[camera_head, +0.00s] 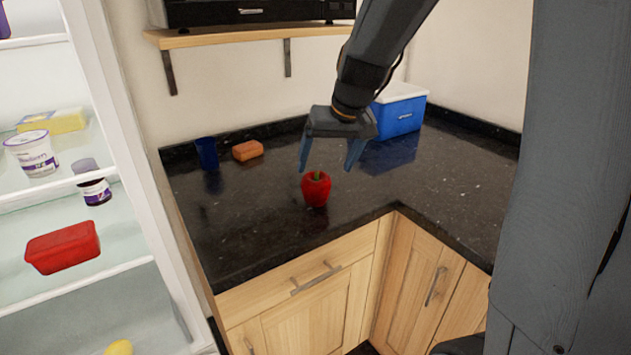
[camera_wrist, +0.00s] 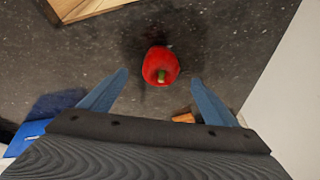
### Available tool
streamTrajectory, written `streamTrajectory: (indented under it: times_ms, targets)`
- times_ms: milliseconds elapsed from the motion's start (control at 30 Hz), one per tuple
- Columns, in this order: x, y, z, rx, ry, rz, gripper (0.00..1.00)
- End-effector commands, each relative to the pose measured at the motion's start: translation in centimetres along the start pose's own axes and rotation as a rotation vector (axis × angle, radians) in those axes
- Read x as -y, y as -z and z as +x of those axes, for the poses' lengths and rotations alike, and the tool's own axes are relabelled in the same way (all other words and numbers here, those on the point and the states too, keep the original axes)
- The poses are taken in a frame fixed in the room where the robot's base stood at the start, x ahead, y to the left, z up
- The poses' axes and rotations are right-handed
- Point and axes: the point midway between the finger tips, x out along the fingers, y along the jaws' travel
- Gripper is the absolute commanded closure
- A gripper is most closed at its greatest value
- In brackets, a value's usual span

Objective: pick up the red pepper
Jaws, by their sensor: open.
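The red pepper (camera_head: 316,191) stands on the black granite counter near its front edge, with its green stem up. My gripper (camera_head: 328,169) is open and empty, its blue fingers pointing down above and just behind the pepper. In the wrist view the pepper (camera_wrist: 160,66) lies beyond the fingertips and roughly midway between the two fingers (camera_wrist: 158,80). The gripper is not touching it, as far as I can see.
A blue cooler box (camera_head: 398,109) with a white lid stands at the back of the counter (camera_head: 255,225). An orange block (camera_head: 248,150) and a dark blue cup (camera_head: 207,153) stand at the back left. An open fridge (camera_head: 125,150) is at left. The counter around the pepper is clear.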

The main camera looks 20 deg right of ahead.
Motion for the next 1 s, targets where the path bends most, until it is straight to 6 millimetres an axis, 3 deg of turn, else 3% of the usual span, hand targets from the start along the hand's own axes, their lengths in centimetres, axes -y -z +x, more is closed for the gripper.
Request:
streamTrajectory:
  times_ms: [100, 733, 1000]
  targets:
    - [0.0, 1.1, 0.4, -0.013, 0.005, 0.001, 0.18]
    - [0.0, 1.4, 6.8, -0.012, 0.003, 0.004, 0.18]
    - [0.0, 1.4, 7.5, -0.014, 0.002, 0.004, 0.18]
